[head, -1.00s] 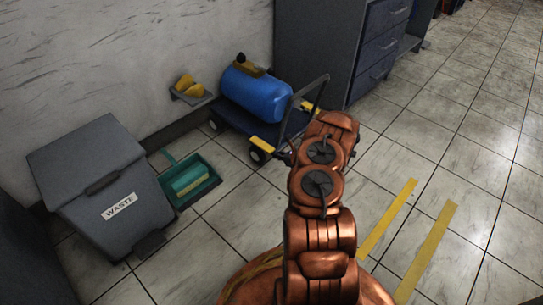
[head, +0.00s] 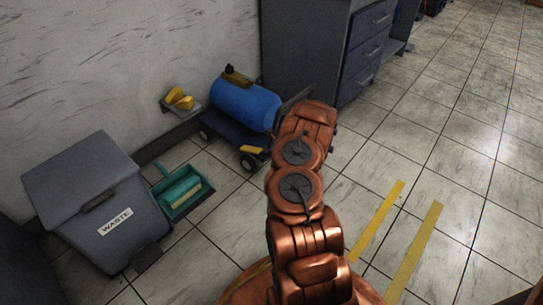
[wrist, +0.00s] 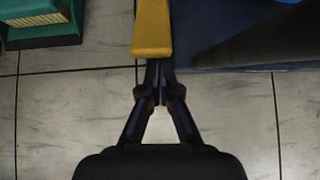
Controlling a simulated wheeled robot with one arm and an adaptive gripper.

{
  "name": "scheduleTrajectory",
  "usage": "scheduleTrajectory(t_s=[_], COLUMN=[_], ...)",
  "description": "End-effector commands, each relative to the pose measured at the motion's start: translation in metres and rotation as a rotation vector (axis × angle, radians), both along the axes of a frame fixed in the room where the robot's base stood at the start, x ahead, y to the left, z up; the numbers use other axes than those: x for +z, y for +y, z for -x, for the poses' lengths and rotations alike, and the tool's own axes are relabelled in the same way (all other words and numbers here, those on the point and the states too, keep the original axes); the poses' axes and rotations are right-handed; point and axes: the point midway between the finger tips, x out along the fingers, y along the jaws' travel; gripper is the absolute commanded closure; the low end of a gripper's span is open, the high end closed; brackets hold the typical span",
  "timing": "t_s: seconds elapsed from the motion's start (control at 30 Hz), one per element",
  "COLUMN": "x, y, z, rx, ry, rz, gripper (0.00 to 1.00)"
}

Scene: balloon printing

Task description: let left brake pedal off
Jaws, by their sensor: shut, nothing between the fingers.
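The blue cart (head: 229,130) stands by the wall with a yellow brake pedal (head: 254,150) at its near left corner. In the wrist view the yellow pedal (wrist: 152,28) reaches in from the top, beside the dark blue cart deck (wrist: 192,48). My gripper (wrist: 158,68) is shut and empty, its fingertips right at the pedal's near end. I cannot tell whether they touch it. In the head view my arm hides the gripper and the cart's right side, so no second pedal shows there.
A blue tank (head: 245,103) lies on the cart. A drawer cabinet (head: 305,50) stands behind. Tiled floor at right is clear, with yellow tape strips.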

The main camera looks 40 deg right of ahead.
Motion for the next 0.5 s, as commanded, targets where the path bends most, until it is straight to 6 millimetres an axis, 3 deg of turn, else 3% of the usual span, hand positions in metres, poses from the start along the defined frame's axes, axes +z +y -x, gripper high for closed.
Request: scheduleTrajectory(t_s=[0.5], x=[0.0099], y=[0.0064], z=[-0.0094], rx=[0.010], ry=[-0.006], rz=[0.001], gripper=[1.00])
